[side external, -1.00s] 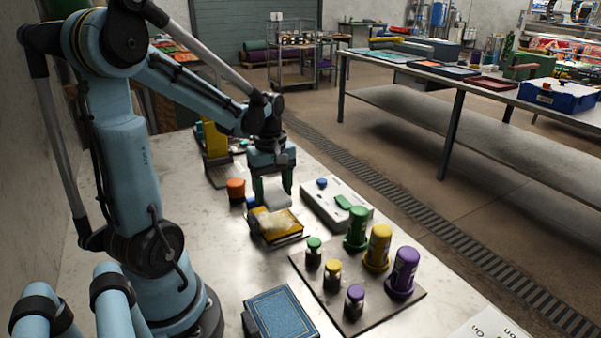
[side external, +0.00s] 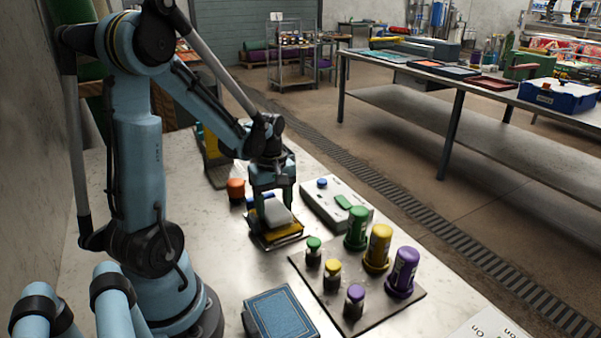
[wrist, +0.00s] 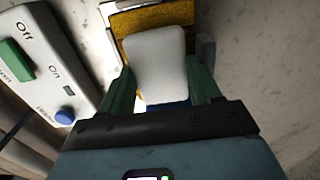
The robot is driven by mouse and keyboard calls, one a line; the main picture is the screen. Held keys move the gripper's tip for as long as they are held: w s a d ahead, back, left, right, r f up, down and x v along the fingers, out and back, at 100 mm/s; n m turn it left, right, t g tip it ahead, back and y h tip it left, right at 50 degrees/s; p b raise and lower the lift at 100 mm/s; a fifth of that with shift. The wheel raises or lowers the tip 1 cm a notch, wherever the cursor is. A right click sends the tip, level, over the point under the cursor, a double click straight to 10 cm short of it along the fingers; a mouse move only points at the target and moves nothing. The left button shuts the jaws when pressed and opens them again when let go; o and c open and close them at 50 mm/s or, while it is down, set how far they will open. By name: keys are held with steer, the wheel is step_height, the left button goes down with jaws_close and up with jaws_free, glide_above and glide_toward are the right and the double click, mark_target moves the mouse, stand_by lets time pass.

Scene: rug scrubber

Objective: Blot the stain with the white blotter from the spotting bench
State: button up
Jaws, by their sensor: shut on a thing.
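The white blotter (side external: 277,213) is gripped between the green fingers of my gripper (side external: 271,196). In the wrist view the blotter (wrist: 156,58) lies between the two fingers of my gripper (wrist: 160,88), with a strip of blue behind it. The blotter is low over the yellow rug sample (side external: 288,235) and covers much of it; I cannot tell for sure whether they touch. The rug sample (wrist: 130,28) also shows beyond the blotter in the wrist view. It sits in a metal holder (side external: 272,246). The stain is hidden now.
A white switch box (side external: 327,207) stands close on the right. A board (side external: 374,294) with green, yellow and purple bottles is in front of it. An orange-topped pot (side external: 236,189) stands at left and a blue pad (side external: 280,312) at front. The bench between is clear.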

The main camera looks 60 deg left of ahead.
mark_target(275, 208)
steer(key=shift+f, duration=0.7)
stand_by(1.8)
steer(key=shift+r, duration=0.1)
stand_by(2.0)
steer(key=shift+r, duration=3.45)
steer(key=shift+w, duration=0.15)
